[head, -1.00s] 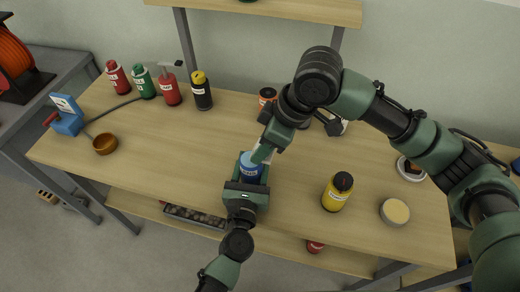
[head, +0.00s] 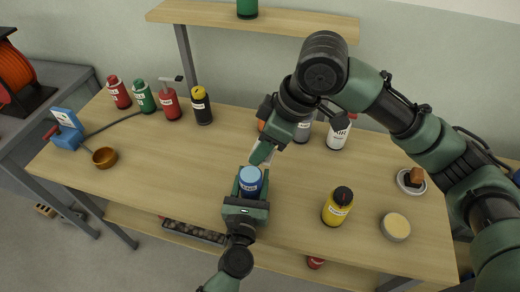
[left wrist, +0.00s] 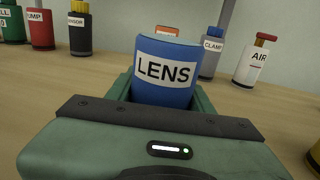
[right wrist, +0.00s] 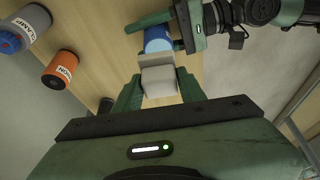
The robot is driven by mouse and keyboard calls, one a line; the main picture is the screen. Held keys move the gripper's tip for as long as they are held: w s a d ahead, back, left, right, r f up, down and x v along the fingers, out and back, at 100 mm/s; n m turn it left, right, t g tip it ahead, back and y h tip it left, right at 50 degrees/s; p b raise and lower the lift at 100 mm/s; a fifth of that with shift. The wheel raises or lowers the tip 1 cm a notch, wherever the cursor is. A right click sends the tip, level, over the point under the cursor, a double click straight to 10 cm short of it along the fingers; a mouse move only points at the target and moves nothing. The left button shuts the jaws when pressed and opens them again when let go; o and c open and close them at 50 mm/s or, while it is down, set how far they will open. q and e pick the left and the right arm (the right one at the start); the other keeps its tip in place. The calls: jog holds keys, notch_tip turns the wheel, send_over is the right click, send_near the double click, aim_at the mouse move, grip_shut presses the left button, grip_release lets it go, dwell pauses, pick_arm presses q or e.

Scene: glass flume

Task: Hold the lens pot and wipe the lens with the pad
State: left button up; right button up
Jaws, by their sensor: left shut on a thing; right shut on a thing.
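The blue lens pot (head: 250,184) stands upright between the fingers of my left gripper (head: 248,190), which is shut on it. Its LENS label faces the camera in the left wrist view (left wrist: 165,75). My right gripper (head: 262,152) is just behind the pot in the head view, shut on a pale grey pad. The pad (right wrist: 158,78) shows between the fingers in the right wrist view, with the blue pot (right wrist: 158,40) just beyond it.
A yellow bottle (head: 337,207) and a round tin (head: 396,226) stand to the right. A white AIR bottle (head: 338,134) and a grey CLAMP bottle (left wrist: 213,53) stand behind. Several bottles and a brown bowl (head: 104,158) are at the left. The left-middle tabletop is clear.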

pick_arm(q)
jog(key=o, duration=1.6)
jog(key=shift+c, duration=0.2)
jog(key=v, duration=1.2)
jog(key=shift+s, duration=0.1)
